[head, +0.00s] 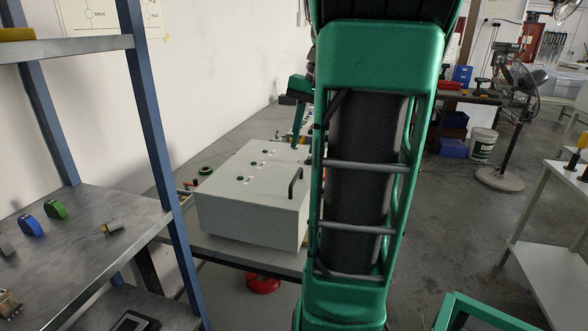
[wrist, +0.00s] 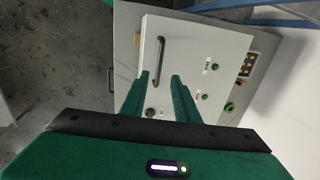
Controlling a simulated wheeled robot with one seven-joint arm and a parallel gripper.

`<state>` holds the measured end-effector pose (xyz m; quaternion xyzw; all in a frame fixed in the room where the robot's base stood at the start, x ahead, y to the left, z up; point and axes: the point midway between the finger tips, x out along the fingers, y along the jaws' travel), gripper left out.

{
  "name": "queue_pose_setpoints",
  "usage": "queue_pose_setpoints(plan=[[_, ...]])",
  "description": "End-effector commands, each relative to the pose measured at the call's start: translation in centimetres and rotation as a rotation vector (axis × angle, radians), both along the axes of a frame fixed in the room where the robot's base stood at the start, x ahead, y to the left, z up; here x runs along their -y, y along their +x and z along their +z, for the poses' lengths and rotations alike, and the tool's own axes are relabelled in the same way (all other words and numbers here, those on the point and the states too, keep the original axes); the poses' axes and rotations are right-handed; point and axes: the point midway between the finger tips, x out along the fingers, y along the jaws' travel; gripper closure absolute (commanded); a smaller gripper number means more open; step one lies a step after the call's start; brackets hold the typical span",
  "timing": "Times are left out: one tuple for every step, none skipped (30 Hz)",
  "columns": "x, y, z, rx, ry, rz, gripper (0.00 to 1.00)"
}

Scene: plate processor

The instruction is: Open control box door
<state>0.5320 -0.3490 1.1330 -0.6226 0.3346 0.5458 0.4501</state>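The pale grey control box (head: 247,228) sits on the table left of my arm in the head view. Its door (head: 235,187) forms the sloping top face and looks closed. A dark bar handle (head: 295,184) stands near the door's right edge; the handle (wrist: 152,62) also shows in the wrist view. My gripper (wrist: 159,75) is open and empty above the door, its fingers apart. The handle's lower end in the wrist view is close to the left fingertip; contact cannot be told. In the head view my arm hides most of the gripper.
A metal shelf (head: 86,223) with blue posts stands at the left, close to the box. The door bears several green buttons (wrist: 215,66). A red object (head: 262,284) lies below the table. A fan (head: 501,180) and a white table (head: 548,230) stand at the right, with open floor between.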

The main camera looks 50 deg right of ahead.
Motion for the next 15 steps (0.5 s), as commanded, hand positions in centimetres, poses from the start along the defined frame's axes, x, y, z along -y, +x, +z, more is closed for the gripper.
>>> queue_pose_setpoints(plan=[[-0.1,0.1,-0.9,-0.002,0.002,-0.002,0.72],[-0.2,0.2,-1.4,-0.002,0.002,0.001,0.72],[-0.3,0.3,-2.2,-0.001,0.003,0.000,0.72],[-0.3,0.4,-2.7,-0.002,0.003,0.000,0.72],[-0.4,0.5,-3.3,-0.003,0.002,0.001,0.72],[-0.4,0.7,-4.0,-0.002,0.002,0.001,0.72],[-0.4,0.8,-4.5,-0.002,0.002,0.002,0.72],[-0.5,0.9,-5.0,-0.002,0.002,0.002,0.72],[-0.5,0.9,-5.6,-0.003,0.002,0.000,0.72],[-0.5,1.0,-6.0,-0.003,0.001,0.001,0.72],[-0.6,1.1,-6.4,-0.003,0.002,0.002,0.72],[-0.6,1.2,-6.8,-0.002,0.002,0.002,0.72],[-0.6,1.3,-7.1,-0.002,0.001,0.001,0.72],[-0.6,1.3,-7.4,-0.001,0.000,0.002,0.72],[-0.7,1.4,-7.7,-0.001,0.000,0.002,0.72]])
